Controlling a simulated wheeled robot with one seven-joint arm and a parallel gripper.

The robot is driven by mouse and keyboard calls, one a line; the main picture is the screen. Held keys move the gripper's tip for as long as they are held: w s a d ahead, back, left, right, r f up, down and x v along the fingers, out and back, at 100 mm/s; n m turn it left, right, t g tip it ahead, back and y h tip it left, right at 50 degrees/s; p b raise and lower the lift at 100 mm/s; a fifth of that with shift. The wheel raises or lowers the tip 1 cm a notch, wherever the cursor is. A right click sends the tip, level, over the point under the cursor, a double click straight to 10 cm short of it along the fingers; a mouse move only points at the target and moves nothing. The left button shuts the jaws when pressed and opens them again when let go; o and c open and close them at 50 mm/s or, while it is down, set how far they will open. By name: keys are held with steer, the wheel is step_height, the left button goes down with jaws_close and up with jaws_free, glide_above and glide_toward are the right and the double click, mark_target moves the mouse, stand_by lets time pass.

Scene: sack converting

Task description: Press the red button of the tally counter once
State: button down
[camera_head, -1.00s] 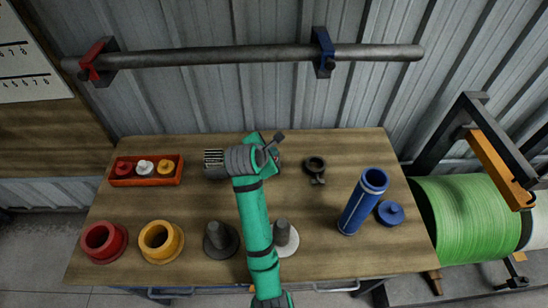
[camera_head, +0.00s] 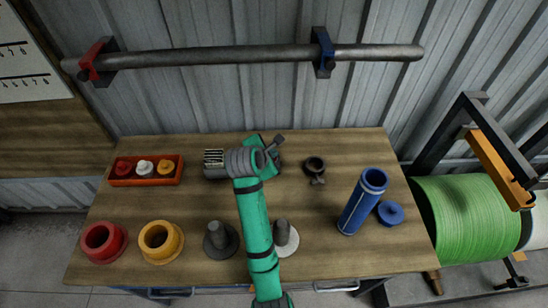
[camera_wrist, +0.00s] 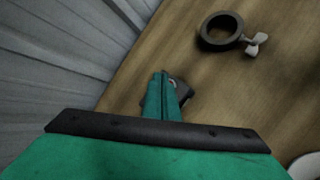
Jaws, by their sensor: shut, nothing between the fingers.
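My gripper (camera_wrist: 162,78) is shut, with its teal fingers together and nothing held between them. In the wrist view, a small dark object with a pale rim (camera_wrist: 180,88) lies on the table right at the fingertips, partly covered by them. It is likely the tally counter. Its red button does not show, and I cannot tell whether the fingertips touch the object. In the head view, my gripper (camera_head: 268,152) is over the back middle of the table, and my arm hides most of what is below it.
A dark ring clamp with a wing screw (camera_head: 315,167) lies just right of my gripper. A blue tube (camera_head: 362,202) and blue cap (camera_head: 390,213) stand further right. An orange tray (camera_head: 146,180) is at the left. Red (camera_head: 103,242) and yellow (camera_head: 160,241) flanged rings are at the front left.

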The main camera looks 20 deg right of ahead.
steer(key=shift+f, duration=0.4)
stand_by(0.8)
steer(key=shift+r, duration=0.1)
steer(key=shift+a+r, duration=0.1)
steer(key=shift+r, duration=0.05)
steer(key=shift+s+r, duration=0.1)
steer(key=shift+r, duration=0.45)
steer(key=shift+r, duration=0.1)
step_height(320, 180, up, 5)
steer(key=shift+f, duration=0.1)
stand_by(0.4)
stand_by(0.7)
